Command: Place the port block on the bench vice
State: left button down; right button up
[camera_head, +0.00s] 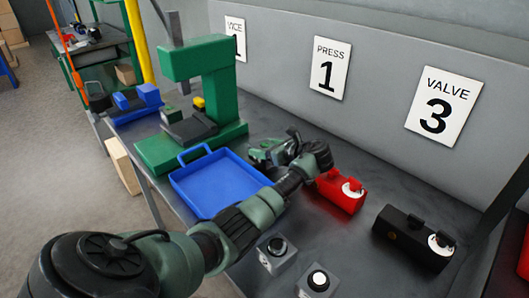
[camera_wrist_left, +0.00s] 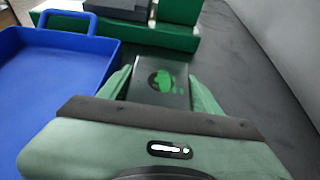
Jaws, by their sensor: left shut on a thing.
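My left gripper (camera_head: 268,154) is over the dark bench, beside the blue tray's right side. It is shut on a dark block with green marks, which looks like the port block (camera_wrist_left: 170,84); in the left wrist view the block sits between the two green fingers. In the head view the gripper mostly hides it. A blue device with raised blocks, which looks like the bench vice (camera_head: 147,95), is at the bench's far left end, beyond the green press. My right gripper is not in view.
A green press (camera_head: 225,95) stands between the gripper and the blue device. A blue tray (camera_head: 213,185) lies in front of it. A red block (camera_head: 335,196), a black block (camera_head: 405,243) and two grey blocks with round tops (camera_head: 283,258) are on the right part of the bench.

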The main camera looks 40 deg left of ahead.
aim_at(264, 145)
pick_arm(q)
notch_tip(264, 145, up, 19)
jog(key=b, duration=0.1)
jog(key=shift+f, duration=0.2)
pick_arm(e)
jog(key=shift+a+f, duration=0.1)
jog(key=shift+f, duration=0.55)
pick_arm(q)
jog(key=shift+f, duration=0.1)
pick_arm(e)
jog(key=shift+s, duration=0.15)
